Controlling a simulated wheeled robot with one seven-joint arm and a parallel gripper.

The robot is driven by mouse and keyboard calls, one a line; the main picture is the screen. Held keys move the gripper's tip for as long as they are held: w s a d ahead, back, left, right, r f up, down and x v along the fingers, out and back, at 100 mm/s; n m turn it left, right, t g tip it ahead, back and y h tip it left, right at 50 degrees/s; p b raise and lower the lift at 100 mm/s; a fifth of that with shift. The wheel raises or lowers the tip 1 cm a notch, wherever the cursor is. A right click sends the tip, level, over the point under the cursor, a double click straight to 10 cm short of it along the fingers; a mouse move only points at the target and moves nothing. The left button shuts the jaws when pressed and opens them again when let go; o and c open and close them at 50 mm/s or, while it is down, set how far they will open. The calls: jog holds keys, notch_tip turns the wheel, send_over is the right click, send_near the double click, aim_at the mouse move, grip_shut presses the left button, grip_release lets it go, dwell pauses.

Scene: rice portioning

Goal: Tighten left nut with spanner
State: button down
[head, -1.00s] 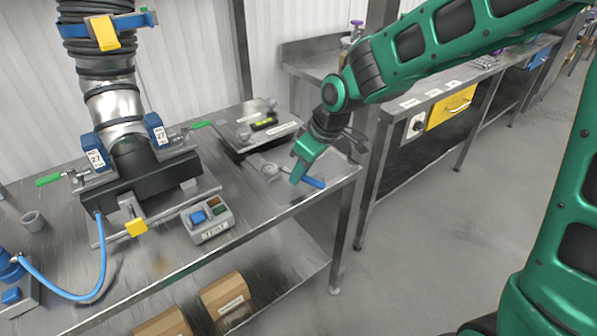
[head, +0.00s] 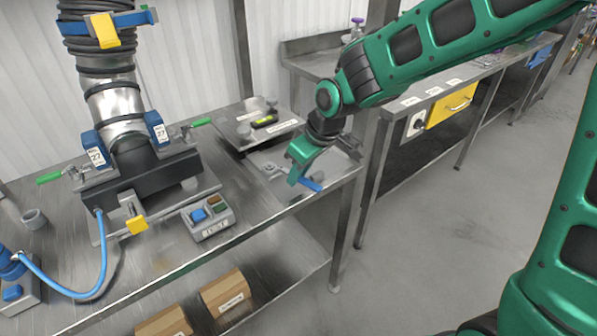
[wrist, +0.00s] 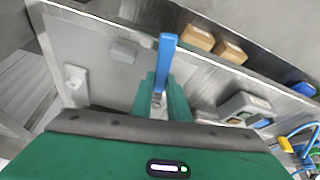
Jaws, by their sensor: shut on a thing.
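My gripper (head: 295,178) is shut on the blue handle of the spanner (head: 312,186), low over the right end of the steel bench. In the wrist view the blue spanner handle (wrist: 166,58) stands out past the green fingers. The spanner's jaw end is hidden or too small to tell. I cannot tell which part is the left nut.
A plate with a green level vial (head: 264,122) lies behind my gripper. A grey button box (head: 210,222) stands to its left. A blue air hose (head: 104,262) curves at the far left. Cardboard boxes (head: 226,294) are on the lower shelf. Open floor lies right.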

jog(key=shift+s+a+m, duration=0.2)
jog(key=shift+a+m, duration=0.05)
jog(key=shift+m, duration=0.15)
